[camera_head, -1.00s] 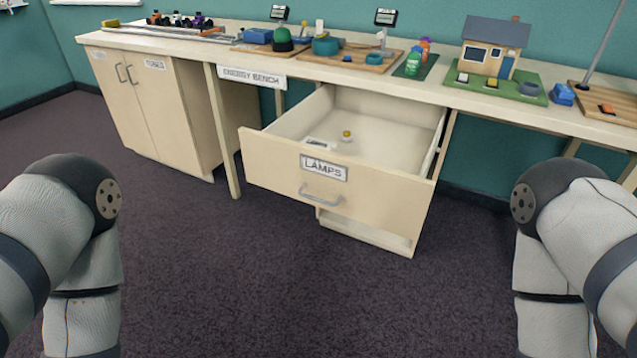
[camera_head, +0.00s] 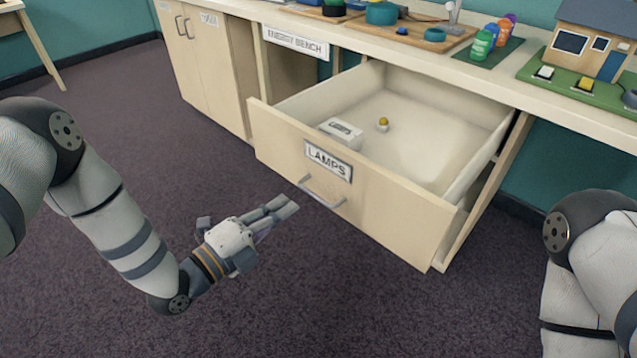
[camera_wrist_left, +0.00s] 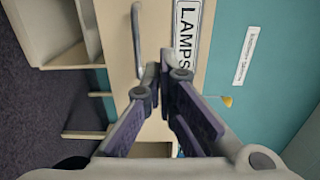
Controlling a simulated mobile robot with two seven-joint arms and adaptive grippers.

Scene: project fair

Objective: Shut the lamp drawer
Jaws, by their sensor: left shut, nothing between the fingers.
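The lamp drawer (camera_head: 395,226) is a pale wood drawer labelled LAMPS, pulled well out from under the bench. Its grey bar handle (camera_head: 322,194) sits on the front below the label (camera_head: 328,160). Inside lie a small white box (camera_head: 341,131) and a small bulb with a yellow top (camera_head: 383,124). My left gripper (camera_head: 290,207) is shut and empty, in front of the drawer front near the handle's left end. The left wrist view shows the fingers (camera_wrist_left: 162,75) between the handle (camera_wrist_left: 140,55) and the LAMPS label (camera_wrist_left: 187,35); I cannot tell whether they touch the front. My right gripper is out of view.
A closed cabinet (camera_head: 205,70) stands left of the drawer. The dark carpet (camera_head: 330,300) in front is clear.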

